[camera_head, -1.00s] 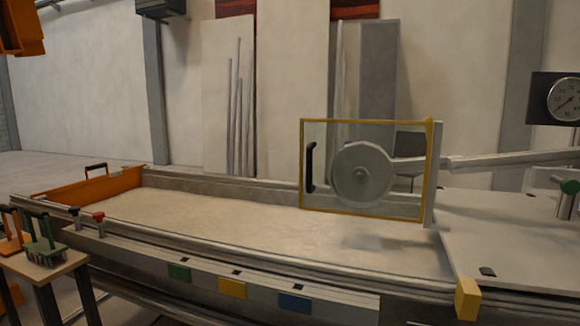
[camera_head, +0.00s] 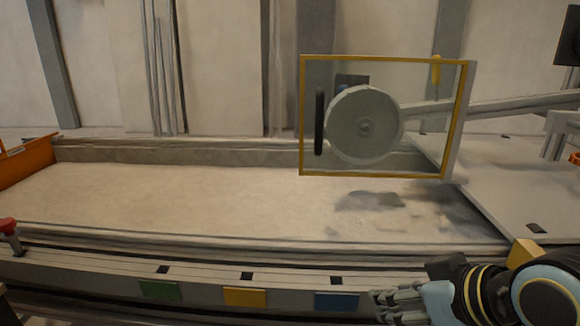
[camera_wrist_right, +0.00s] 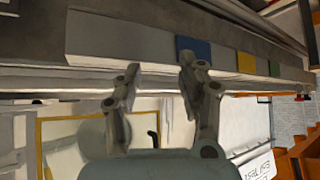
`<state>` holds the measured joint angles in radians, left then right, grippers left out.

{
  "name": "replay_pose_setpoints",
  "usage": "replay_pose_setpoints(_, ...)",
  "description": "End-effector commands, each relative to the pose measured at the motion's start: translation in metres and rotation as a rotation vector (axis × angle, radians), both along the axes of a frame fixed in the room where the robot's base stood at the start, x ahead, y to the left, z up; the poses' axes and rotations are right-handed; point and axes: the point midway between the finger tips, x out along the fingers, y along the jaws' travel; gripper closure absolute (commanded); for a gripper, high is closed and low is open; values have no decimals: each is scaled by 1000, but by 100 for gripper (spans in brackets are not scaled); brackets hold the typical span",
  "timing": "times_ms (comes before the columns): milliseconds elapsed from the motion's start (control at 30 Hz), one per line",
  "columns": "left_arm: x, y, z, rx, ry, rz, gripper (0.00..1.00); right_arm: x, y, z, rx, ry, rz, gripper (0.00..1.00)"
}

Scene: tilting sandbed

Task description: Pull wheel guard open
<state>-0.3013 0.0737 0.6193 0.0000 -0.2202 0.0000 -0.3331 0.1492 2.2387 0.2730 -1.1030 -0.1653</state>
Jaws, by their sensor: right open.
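The wheel guard (camera_head: 301,100) is a clear panel in a yellow frame. It stands upright in front of the grey wheel (camera_head: 365,125), above the sandbed, and looks closed. Its black upright handle (camera_head: 319,123) is at its left side. My right gripper (camera_head: 384,304) is low at the bottom right of the head view, below and in front of the guard, touching nothing that I can see. In the right wrist view the gripper (camera_wrist_right: 160,65) is open and empty. The guard's frame (camera_wrist_right: 39,150) and handle (camera_wrist_right: 152,136) show behind it. My left gripper is out of view.
The sandbed (camera_head: 170,200) has dark patches below the wheel. Its front rail carries green (camera_head: 160,289), yellow (camera_head: 245,296) and blue (camera_head: 337,301) plates. A yellow block (camera_head: 523,253) is near my right arm. Open air lies left of the guard.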

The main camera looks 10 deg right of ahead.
Motion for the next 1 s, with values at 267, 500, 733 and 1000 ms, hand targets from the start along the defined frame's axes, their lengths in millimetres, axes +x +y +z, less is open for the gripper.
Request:
replay_pose_setpoints(267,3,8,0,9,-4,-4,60,66,14,55,77,-254,57,60)
replay_pose_setpoints(500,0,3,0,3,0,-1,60,133,15,132,167,-566,72,60)
replay_pose_setpoints(733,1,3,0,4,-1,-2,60,167,8,184,219,-755,49,60)
replay_pose_setpoints(1000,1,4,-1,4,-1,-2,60,208,20,186,225,-761,47,60)
